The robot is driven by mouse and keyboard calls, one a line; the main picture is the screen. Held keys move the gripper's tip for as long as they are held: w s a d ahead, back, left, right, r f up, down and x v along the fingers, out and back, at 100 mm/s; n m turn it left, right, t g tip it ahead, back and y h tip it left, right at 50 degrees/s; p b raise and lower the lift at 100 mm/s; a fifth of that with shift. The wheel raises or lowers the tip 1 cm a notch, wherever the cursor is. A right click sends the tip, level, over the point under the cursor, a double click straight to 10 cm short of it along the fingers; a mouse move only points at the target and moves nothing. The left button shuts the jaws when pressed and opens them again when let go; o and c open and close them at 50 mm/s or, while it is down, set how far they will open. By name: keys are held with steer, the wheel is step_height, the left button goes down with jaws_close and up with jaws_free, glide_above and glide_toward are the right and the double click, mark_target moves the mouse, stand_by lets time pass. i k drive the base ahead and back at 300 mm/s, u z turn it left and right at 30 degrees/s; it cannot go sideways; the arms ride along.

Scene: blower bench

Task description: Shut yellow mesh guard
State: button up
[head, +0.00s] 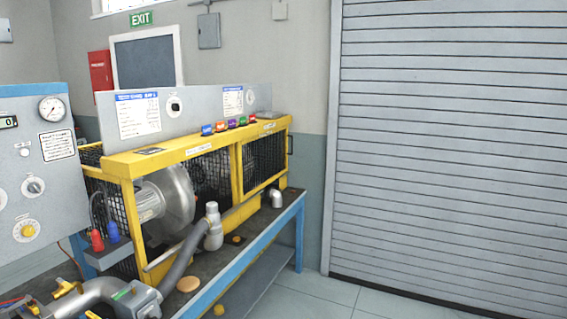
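The yellow mesh guard (237,170) is a yellow frame with black mesh, standing on the bench around a grey blower (175,204). A mesh panel (263,158) fills the right part of its front, and a small dark handle-like part (290,144) shows at its right end. The blower shows through the left part of the front, with mesh beside and behind it. I cannot tell from this view whether a guard panel stands open. My gripper is not in view.
A gauge panel (40,165) stands at left. The floor (325,295) is clear right of the bench, before a roller shutter (450,150).

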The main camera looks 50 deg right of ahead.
mark_target(242, 197)
steer(key=z, duration=1.8)
steer(key=i, duration=1.1)
steer(key=z, duration=0.5)
steer(key=i, duration=1.6)
steer(key=u, duration=0.55)
steer(key=i, duration=0.75)
steer(key=u, duration=0.4)
